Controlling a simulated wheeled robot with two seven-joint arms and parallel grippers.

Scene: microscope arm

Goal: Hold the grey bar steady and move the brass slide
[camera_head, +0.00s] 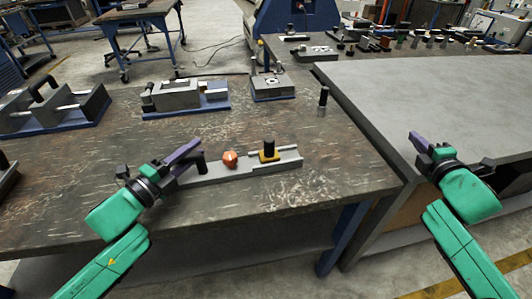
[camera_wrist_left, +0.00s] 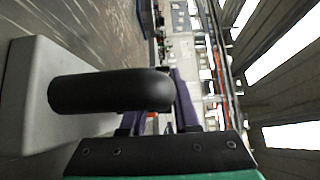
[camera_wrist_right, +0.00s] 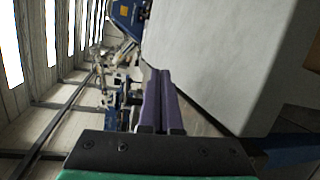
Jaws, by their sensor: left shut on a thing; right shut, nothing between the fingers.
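The grey bar (camera_head: 212,176) lies on the dark worktable, with a black handle (camera_head: 201,166) at its left end. The brass slide (camera_head: 269,157), with an upright black knob (camera_head: 269,146), sits on the right part of the bar by a thin rod. A red-orange knob (camera_head: 230,159) is left of it. My left gripper (camera_head: 190,152) is shut at the black handle, which fills the left wrist view (camera_wrist_left: 110,90); the handle partly hides the fingers there. My right gripper (camera_head: 418,141) is shut and empty, above the grey table to the right; its fingers touch in the right wrist view (camera_wrist_right: 158,95).
Fixtures on blue bases (camera_head: 185,98) and (camera_head: 272,88) stand behind the bar. A black upright peg (camera_head: 323,97) stands at the back right. A large grey table (camera_head: 440,95) adjoins on the right. The worktable in front of the bar is clear.

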